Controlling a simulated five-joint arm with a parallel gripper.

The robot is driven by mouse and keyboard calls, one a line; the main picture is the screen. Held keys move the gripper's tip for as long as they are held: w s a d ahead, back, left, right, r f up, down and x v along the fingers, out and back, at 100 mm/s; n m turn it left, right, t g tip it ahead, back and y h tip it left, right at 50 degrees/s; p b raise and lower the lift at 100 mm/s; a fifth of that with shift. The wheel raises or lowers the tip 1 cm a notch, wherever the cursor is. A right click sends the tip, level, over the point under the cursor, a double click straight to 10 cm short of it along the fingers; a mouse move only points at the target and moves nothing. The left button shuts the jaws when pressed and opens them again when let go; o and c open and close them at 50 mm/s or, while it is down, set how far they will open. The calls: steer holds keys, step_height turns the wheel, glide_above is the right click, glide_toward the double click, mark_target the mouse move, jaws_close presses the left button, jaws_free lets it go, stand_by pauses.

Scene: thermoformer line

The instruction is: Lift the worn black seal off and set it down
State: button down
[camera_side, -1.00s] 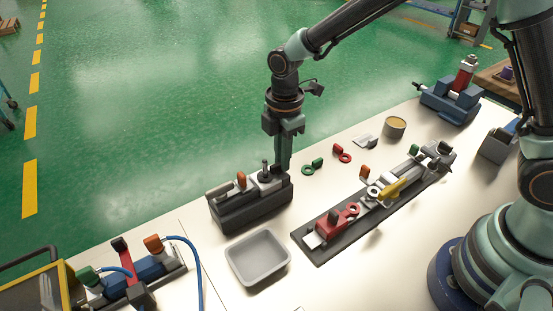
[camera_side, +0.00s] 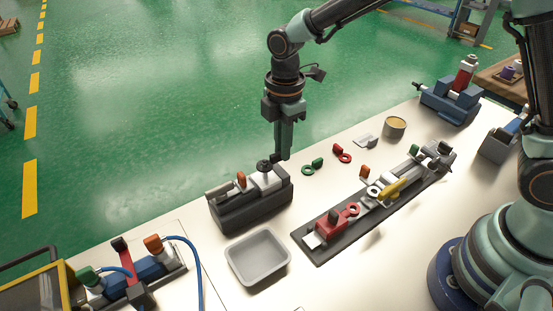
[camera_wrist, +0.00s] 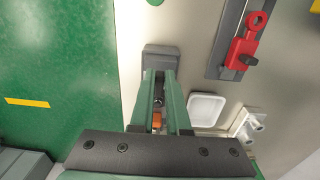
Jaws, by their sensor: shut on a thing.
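The worn black seal (camera_side: 264,164) is a dark ring at the top of the upright post on the dark grey fixture block (camera_side: 250,208), raised from the white part around the post's foot. Whether the ring still surrounds the post tip is unclear. My gripper (camera_side: 283,156) is just right of the ring, above the block's right end, shut on the seal's tab. In the wrist view my gripper's green fingers (camera_wrist: 160,76) point at the block, and the seal between them is hard to make out.
An empty grey tray (camera_side: 287,268) stands in front of the block. A green ring part (camera_side: 312,166) and a red one (camera_side: 343,153) lie to the right. A long dark rail (camera_side: 320,255) with several parts is farther right. Bare white table lies between them.

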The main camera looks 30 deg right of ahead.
steer(key=shift+r, duration=2.25)
steer(key=s+a+f+n, duration=0.4)
steer(key=s+a+f, duration=0.4)
steer(key=s+a, duration=0.3)
steer(key=shift+a+f, duration=0.1)
steer(key=shift+f, duration=3)
steer(key=c, duration=0.8)
jaws_free()
